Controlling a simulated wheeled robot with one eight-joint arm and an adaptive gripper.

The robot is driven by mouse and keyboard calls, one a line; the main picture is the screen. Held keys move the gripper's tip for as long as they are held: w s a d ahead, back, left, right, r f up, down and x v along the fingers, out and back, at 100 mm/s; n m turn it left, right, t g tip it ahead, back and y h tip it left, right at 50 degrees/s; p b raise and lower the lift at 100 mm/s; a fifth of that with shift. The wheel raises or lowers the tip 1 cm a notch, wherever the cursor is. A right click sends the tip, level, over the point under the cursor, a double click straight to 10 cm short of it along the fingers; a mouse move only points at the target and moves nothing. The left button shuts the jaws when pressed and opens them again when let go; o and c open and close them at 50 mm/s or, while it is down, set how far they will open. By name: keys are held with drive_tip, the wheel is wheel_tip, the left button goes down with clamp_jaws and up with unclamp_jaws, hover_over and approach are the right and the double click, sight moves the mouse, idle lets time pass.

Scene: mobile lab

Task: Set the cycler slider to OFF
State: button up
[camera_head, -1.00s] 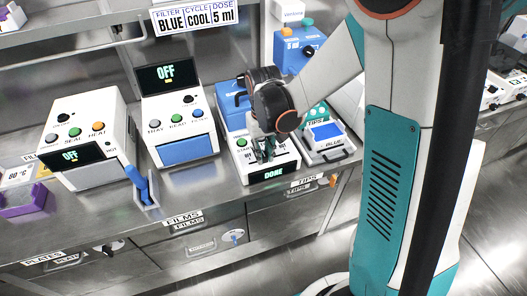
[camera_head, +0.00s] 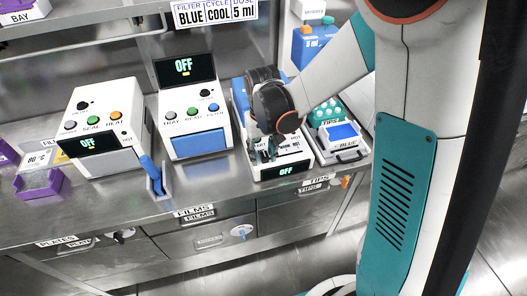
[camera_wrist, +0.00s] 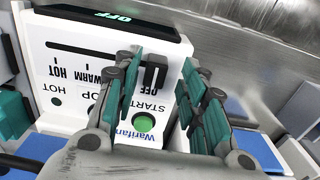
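The white cycler (camera_head: 296,160) stands on the bench, and its front display (camera_head: 286,171) reads OFF. In the wrist view its panel (camera_wrist: 75,75) is upside down, with a slider track (camera_wrist: 85,50) marked HOT, WARM and OFF. The dark slider knob (camera_wrist: 156,70) is at the OFF end of the track. A green START button (camera_wrist: 144,122) is close by. My gripper (camera_head: 266,153) is over the panel. In the wrist view its teal-padded fingers (camera_wrist: 163,88) are apart, one on each side of the knob, with a visible gap.
A white sealer (camera_head: 100,125) and a second white device (camera_head: 190,110), whose display reads OFF, stand to the left. A blue handle (camera_head: 154,175) sticks up near the bench edge.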

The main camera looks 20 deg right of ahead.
sight(263, 154)
drive_tip(key=shift+r, duration=0.1)
wheel_tip(263, 154, up, 12)
idle(0.5)
drive_tip(key=shift+s, duration=0.1)
idle(0.4)
